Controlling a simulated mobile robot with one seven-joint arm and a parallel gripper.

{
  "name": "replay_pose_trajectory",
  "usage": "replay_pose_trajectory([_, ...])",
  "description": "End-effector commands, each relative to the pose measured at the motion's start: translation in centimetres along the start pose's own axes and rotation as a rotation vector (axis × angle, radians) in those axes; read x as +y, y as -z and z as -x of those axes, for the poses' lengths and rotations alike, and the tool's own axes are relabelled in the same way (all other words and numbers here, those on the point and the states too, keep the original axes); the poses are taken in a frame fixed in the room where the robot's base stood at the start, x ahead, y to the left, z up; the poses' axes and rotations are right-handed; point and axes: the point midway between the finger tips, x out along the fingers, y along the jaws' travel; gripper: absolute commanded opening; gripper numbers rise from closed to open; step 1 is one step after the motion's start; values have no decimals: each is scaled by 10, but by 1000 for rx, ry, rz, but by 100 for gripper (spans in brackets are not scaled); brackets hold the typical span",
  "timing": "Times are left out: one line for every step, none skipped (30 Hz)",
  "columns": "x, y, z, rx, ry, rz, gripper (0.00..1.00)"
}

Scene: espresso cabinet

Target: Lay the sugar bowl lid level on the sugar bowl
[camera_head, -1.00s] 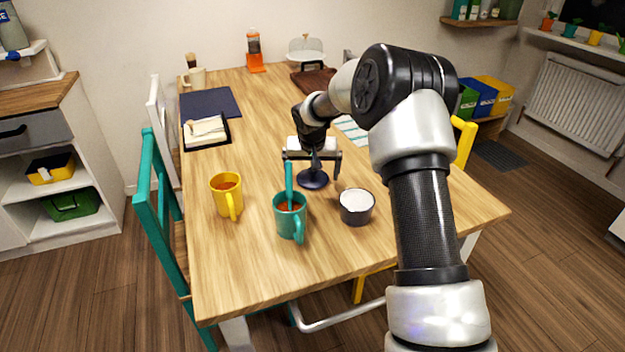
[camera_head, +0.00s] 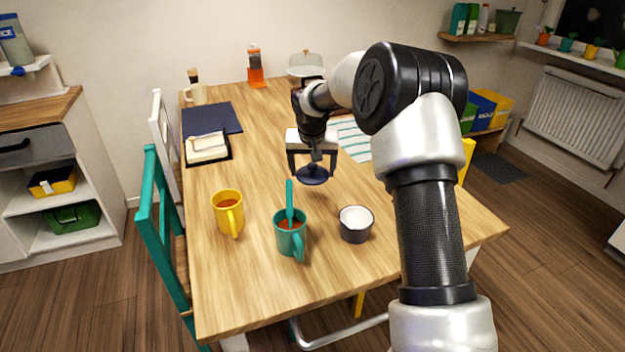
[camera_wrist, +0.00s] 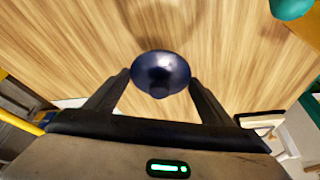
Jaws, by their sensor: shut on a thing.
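The sugar bowl lid (camera_head: 314,176), a dark blue disc, is held in my gripper (camera_head: 312,168), above the table and looking about level. In the wrist view the lid (camera_wrist: 161,73) sits between the two fingertips; how they grip it is not clear. The sugar bowl (camera_head: 356,234) is a dark grey round pot with white contents, open at the top. It stands on the table, nearer the front and to the right of the lid. The lid is apart from the bowl.
A teal mug (camera_head: 290,240) with a teal stick standing in it is just left of the bowl. A yellow mug (camera_head: 228,213) stands further left. A striped cloth (camera_head: 355,145) lies behind. The table (camera_head: 420,225) is clear right of the bowl.

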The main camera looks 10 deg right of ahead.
Motion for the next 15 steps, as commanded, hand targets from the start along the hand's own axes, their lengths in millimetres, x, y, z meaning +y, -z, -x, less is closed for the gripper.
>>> replay_pose_trajectory([0, 5, 10, 3, 1, -1, 53])
replay_pose_trajectory([0, 6, 14, 3, 1, 0, 53])
replay_pose_trajectory([1, 8, 19, 1, 0, 2, 53])
replay_pose_trajectory([2, 8, 22, 0, 0, 3, 53])
replay_pose_trajectory([3, 8, 25, 0, 0, 5, 53])
replay_pose_trajectory([6, 8, 28, -2, 1, 9, 53])
replay_pose_trajectory([8, 7, 30, -4, 1, 14, 53])
replay_pose_trajectory([11, 6, 33, -4, 2, 19, 53])
replay_pose_trajectory([15, 3, 36, -6, 4, 27, 53])
replay_pose_trajectory([19, 0, 37, -8, 6, 33, 53])
replay_pose_trajectory([24, -3, 39, -9, 7, 40, 53])
replay_pose_trajectory([30, -8, 42, -9, 10, 49, 53])
replay_pose_trajectory([35, -13, 44, -10, 13, 56, 53])
replay_pose_trajectory([40, -18, 46, -10, 15, 64, 53])
replay_pose_trajectory([47, -25, 49, -12, 18, 72, 53])
